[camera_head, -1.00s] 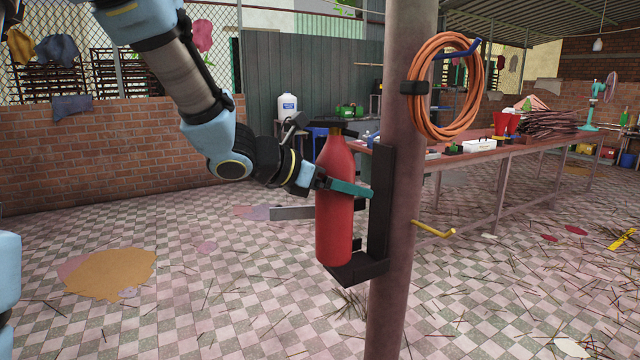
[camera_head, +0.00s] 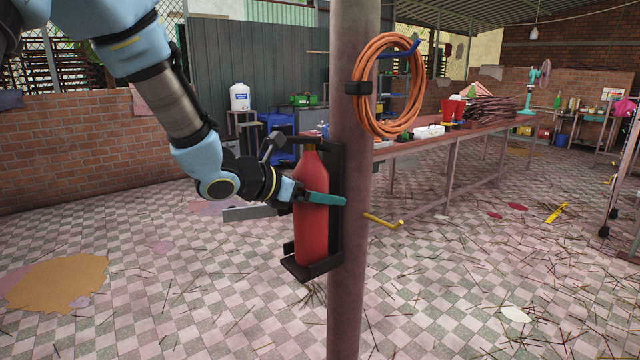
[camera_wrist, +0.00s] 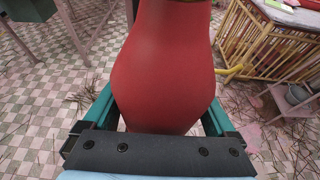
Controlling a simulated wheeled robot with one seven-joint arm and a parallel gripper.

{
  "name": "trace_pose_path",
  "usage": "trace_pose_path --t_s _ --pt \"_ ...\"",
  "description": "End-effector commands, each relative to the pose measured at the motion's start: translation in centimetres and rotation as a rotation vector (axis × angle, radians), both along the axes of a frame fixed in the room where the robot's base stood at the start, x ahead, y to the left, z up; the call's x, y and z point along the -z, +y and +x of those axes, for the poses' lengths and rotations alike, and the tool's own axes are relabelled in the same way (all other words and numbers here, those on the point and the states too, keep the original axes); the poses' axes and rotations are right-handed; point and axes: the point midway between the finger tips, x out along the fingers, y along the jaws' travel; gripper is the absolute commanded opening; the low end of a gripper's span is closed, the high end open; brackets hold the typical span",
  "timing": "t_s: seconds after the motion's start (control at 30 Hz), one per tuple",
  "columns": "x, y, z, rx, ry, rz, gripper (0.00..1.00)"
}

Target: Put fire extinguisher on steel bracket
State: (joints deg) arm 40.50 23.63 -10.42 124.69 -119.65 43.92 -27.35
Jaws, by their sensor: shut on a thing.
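The red fire extinguisher (camera_head: 311,232) is upright in the head view, within the black steel bracket (camera_head: 325,262) on the side of the pole. Its base appears at the bracket's lower shelf; whether it bears its weight there I cannot tell. My gripper (camera_head: 322,199) is shut around the extinguisher's body at mid height, with a teal finger along its near side. In the wrist view the red body (camera_wrist: 165,75) fills the middle, between the two teal fingers. The far finger is hidden in the head view.
A long work table (camera_head: 440,142) stands behind to the right. A brick wall (camera_head: 80,160) is at left. The tiled floor around the pole is mostly open, with scattered sticks.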

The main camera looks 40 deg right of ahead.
Motion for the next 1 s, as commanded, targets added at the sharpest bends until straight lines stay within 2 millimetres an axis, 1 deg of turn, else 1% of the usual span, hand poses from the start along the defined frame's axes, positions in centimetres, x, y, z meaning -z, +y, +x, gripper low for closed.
trace_pose_path --t_s 0.03,0.33,0.37,0.4,0.43,0.67,0.77,0.87,1.0 --pt "-0.4 -0.1 0.0 0.001 -0.002 -0.007 0.0" --pt "-0.1 -0.1 0.0 0.0 -0.003 -0.007 0.0" --pt "0.2 0.0 0.0 0.0 -0.001 -0.001 0.92" --pt "0.2 0.0 0.0 0.0 -0.001 -0.001 0.97" --pt "0.2 0.0 0.0 0.0 -0.001 -0.001 1.0" --pt "0.1 0.0 0.0 0.0 -0.001 -0.001 1.0" --pt "-0.2 0.0 0.0 0.0 -0.001 0.0 1.0" --pt "-0.4 1.1 0.1 -0.002 -0.004 -0.002 1.0" --pt "-1.4 3.7 0.4 -0.004 -0.005 -0.003 1.0"
